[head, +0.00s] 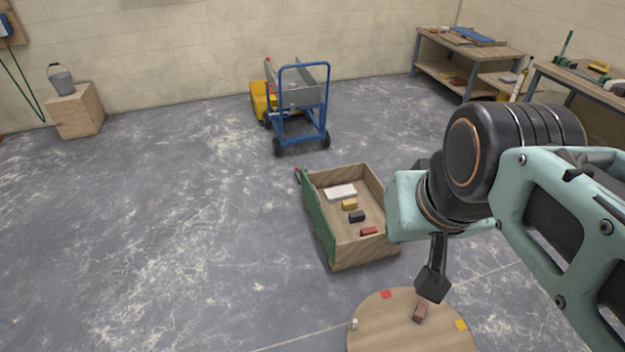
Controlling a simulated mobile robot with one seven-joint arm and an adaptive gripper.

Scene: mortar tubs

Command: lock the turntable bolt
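The turntable (395,322) is a round wooden disc at the bottom of the head view, cut off by the lower edge. A red patch (386,294) and a yellow patch (461,325) mark its rim. A small pale knob (354,324) stands at its left rim; I cannot tell whether it is the bolt or whether it is locked. A small brown block (420,312) shows over the disc just below my gripper (432,288). The dark fingers point down, seen edge-on, so their opening is hidden. I cannot tell whether they touch the block.
A wooden crate (319,215) with a green side holds several small blocks behind the turntable. A blue cart (303,108) stands farther back beside a yellow tub (258,100). Workbenches (470,47) line the right.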

